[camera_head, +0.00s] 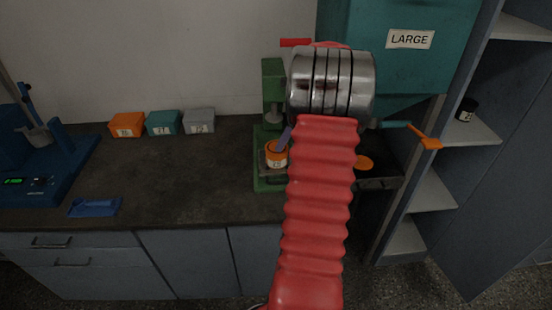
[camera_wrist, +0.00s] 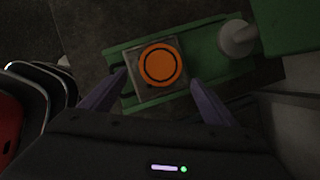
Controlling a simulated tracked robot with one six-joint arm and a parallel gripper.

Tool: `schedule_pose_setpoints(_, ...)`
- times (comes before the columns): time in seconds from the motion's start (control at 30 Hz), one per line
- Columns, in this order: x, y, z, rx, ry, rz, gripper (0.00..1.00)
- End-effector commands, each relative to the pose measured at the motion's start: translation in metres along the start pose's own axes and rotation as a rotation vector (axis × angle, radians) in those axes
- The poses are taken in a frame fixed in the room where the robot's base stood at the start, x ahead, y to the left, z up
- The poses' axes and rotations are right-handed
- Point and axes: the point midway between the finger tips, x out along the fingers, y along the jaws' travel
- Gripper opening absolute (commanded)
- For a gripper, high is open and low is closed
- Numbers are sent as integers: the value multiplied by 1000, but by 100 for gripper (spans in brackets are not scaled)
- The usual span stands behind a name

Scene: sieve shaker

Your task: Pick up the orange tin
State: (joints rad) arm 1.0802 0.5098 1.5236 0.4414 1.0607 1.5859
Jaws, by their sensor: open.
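The orange tin (camera_head: 277,154) sits on the base plate of a green press-like stand (camera_head: 269,183) on the dark counter. In the wrist view the tin (camera_wrist: 160,65) is seen from above, round and orange with a dark ring, on a grey square plate (camera_wrist: 172,86). My gripper (camera_wrist: 157,82) is open, its two purple fingers apart and pointing toward the tin, one toward each side of it. I cannot tell whether either finger touches it. In the head view one purple finger (camera_head: 285,138) shows beside the tin, and my red arm hides the rest.
The stand's grey round ram (camera_wrist: 238,38) is close beside the tin. Orange (camera_head: 126,125), teal (camera_head: 164,123) and grey (camera_head: 199,121) boxes line the wall. A teal hopper labelled LARGE (camera_head: 410,60) hangs at right. A blue scale (camera_head: 40,165) stands at left. The counter's middle is clear.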

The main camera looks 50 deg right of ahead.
Motion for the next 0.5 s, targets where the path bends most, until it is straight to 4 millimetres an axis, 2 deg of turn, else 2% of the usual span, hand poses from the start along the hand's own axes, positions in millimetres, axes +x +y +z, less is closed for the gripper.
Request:
schedule_pose_setpoints(0.1, 19, 1, 0, 1, 0, 2, 82)
schedule_pose_setpoints(0.23, 36, 0, 1, 0, -1, 1, 82)
schedule_pose_setpoints(0.5, 43, 0, 1, -1, 0, 0, 82)
